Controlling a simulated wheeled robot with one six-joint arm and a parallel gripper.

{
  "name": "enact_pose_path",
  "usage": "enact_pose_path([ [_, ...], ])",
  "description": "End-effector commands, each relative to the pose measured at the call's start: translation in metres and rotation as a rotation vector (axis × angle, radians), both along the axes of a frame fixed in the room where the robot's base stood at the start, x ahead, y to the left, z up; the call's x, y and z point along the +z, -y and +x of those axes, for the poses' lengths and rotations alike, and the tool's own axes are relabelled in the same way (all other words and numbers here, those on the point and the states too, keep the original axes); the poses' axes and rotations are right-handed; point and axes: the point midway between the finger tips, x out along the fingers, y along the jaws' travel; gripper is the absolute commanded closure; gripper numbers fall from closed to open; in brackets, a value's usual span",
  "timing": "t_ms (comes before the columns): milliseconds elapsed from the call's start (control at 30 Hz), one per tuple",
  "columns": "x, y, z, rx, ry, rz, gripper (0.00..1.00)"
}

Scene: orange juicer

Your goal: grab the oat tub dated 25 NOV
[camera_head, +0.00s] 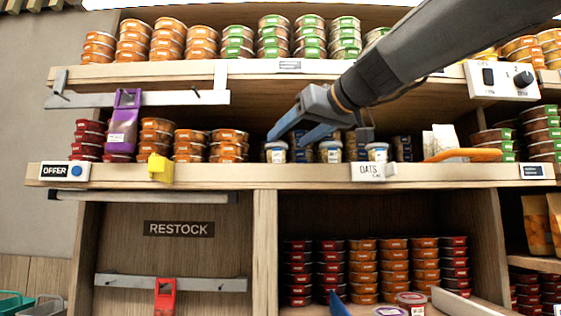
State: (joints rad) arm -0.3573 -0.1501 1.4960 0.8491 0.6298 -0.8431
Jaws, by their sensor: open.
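Three small oat tubs with pale lids and blue-and-white sides stand at the front of the middle shelf: a left tub (276,153), a middle tub (331,153) and a right tub (377,152). A white tag reading OATS (368,172) hangs on the shelf edge below the right tub. The dates on the tubs are too small to read, so I cannot tell which one is dated 25 NOV. My gripper (287,140) is open and empty, its blue fingers pointing down and left in front of the shelf, near the left and middle tubs. Darker tubs behind are partly hidden.
Stacked orange-lidded tubs (190,145) stand left of the oats.

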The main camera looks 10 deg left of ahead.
Motion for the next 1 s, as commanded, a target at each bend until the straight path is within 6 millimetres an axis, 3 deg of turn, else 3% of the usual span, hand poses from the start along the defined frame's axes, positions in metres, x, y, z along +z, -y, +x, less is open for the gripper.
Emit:
enact_pose_path([
  [733,-0.009,-0.052,0.047,0.000,-0.001,-0.001,0.38],
  [1000,-0.013,-0.057,0.052,-0.001,0.001,0.001,0.38],
])
